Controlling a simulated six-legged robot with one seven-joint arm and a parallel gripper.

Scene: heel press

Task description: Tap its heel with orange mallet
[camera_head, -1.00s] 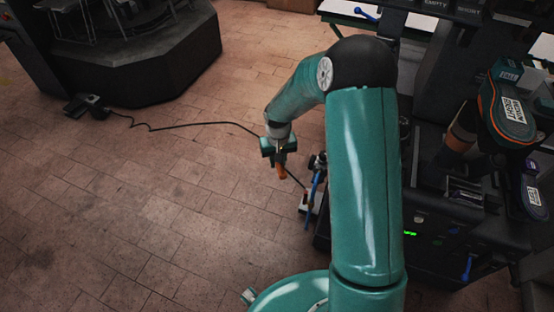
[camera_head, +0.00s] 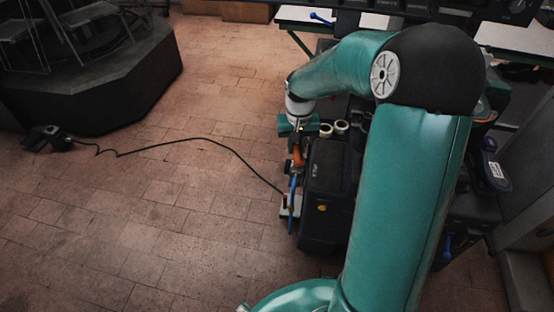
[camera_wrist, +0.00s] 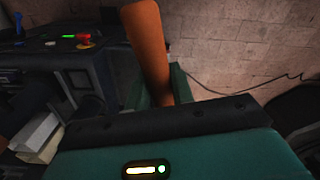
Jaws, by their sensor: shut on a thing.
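My gripper (camera_head: 298,136) hangs beside the left side of the dark machine. It is shut on the orange mallet (camera_head: 299,156), which points down below the jaws in the head view. In the wrist view, the mallet's orange part (camera_wrist: 148,45) rises from between the green fingers (camera_wrist: 160,92); its other end is hidden. A dark shoe with a white label (camera_head: 495,170) shows at the right edge of my arm. An orange-edged shoe seen earlier is now mostly behind my arm, and no heel shows clearly.
The dark machine (camera_head: 325,200) stands right of the gripper, with a blue lever (camera_head: 292,188) beside it and two pale rings (camera_head: 334,128) on top. A cable (camera_head: 200,137) runs across the floor to a pedal (camera_head: 45,138).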

